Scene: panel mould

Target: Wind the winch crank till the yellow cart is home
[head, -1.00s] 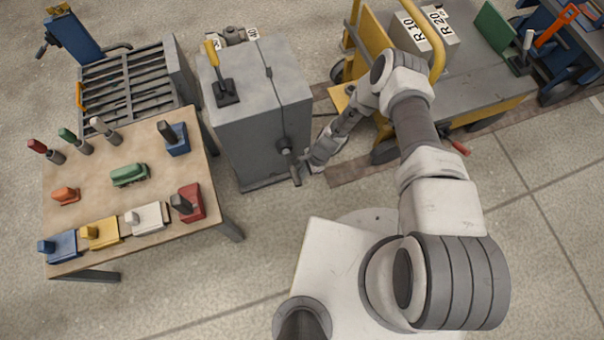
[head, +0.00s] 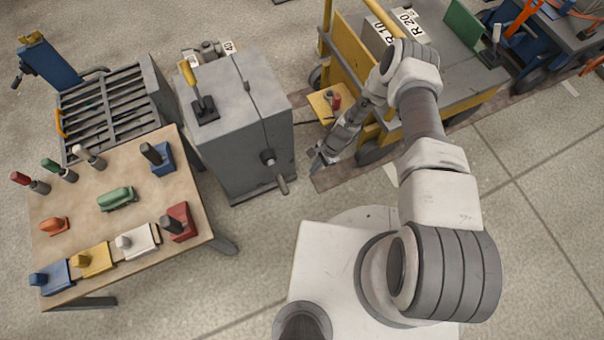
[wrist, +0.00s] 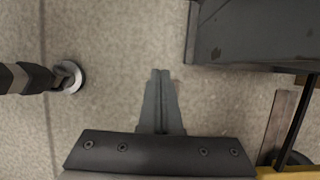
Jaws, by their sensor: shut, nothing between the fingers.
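The grey winch cabinet (head: 228,140) stands left of centre in the head view. Its crank (head: 268,158) is on the near side, with the handle (head: 283,185) hanging down and slightly right. My gripper (head: 318,162) is to the right of the crank, apart from it. In the wrist view its fingers (wrist: 160,75) are together and empty above bare floor. The yellow cart (head: 345,60) stands on the floor rail right of the cabinet, partly hidden by my arm. A gap separates its yellow front plate (head: 322,104) from the cabinet.
A table (head: 80,205) with several coloured blocks and levers stands at the left. A lever with a yellow grip (head: 190,75) is on the cabinet top. The cabinet also shows in the wrist view (wrist: 250,35). Floor between cabinet and my base is clear.

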